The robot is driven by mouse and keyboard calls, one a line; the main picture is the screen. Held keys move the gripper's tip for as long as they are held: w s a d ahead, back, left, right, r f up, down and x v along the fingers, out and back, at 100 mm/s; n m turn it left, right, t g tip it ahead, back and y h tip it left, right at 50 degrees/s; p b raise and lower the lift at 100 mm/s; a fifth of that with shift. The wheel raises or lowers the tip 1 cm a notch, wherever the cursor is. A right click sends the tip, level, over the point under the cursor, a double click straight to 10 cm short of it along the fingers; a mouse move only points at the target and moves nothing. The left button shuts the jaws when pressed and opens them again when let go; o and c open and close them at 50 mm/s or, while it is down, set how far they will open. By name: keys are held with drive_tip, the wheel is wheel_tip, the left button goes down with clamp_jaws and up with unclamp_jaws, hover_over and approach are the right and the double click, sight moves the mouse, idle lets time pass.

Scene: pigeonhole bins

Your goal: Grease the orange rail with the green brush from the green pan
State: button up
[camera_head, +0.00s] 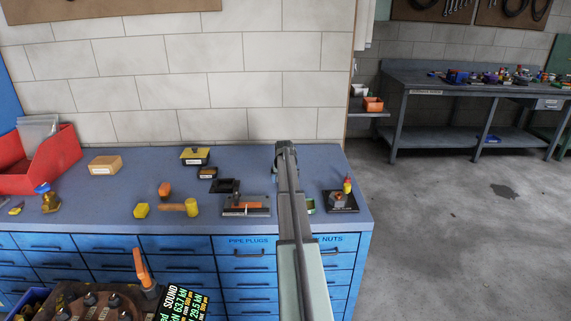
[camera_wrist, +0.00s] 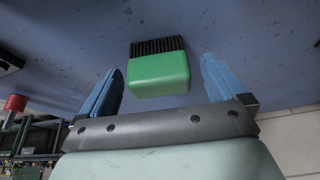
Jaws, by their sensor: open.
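The green brush (camera_wrist: 158,72), a green block with dark bristles, shows in the wrist view between the fingers of my gripper (camera_wrist: 161,63). The gripper is open, with a gap on both sides of the block. In the head view my arm hides the brush and the fingers. An orange strip (camera_head: 243,205), which looks like the orange rail, lies on a grey-and-dark block on the blue bench top, left of my arm. A small green thing (camera_head: 311,205) shows just right of my arm, mostly hidden; it may be the green pan.
The back left of the bench has clear patches.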

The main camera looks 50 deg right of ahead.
drive_tip(key=shift+r, duration=0.4)
idle(0.4)
drive_tip(key=shift+c, duration=0.5)
drive_tip(key=c, duration=1.4)
drive_tip(key=shift+r, duration=4)
